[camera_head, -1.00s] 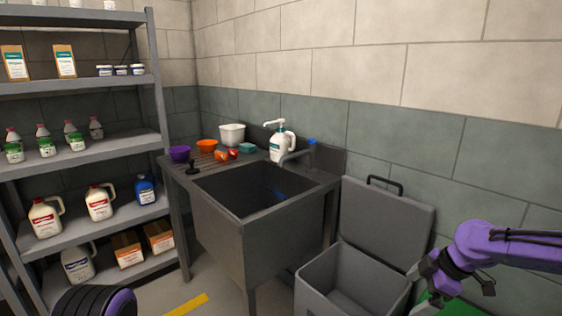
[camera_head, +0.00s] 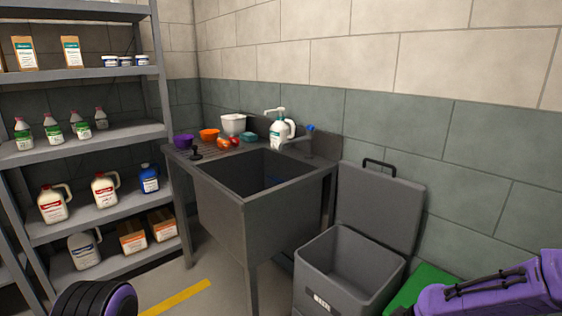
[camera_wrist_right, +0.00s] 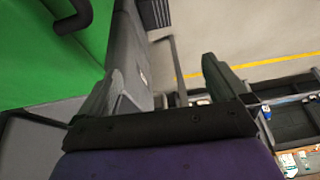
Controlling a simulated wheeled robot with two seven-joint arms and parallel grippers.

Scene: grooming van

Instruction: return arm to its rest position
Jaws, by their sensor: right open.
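My right arm (camera_head: 490,296) is purple and comes in at the lower right of the head view, above a green surface. Its fingers are mostly out of that picture. In the right wrist view my right gripper (camera_wrist_right: 160,88) has its two dark fingers spread apart with nothing held between them. A round black and purple part of my own body shows at the lower left of the head view. My left gripper is not in view.
A grey bin (camera_head: 345,270) with its lid (camera_head: 378,208) raised stands left of my right arm. A sink (camera_head: 245,215) stands behind it. Shelves (camera_head: 100,137) with bottles are at left. A green surface (camera_head: 425,283) lies by the bin. Floor with a yellow stripe (camera_head: 180,298) is clear.

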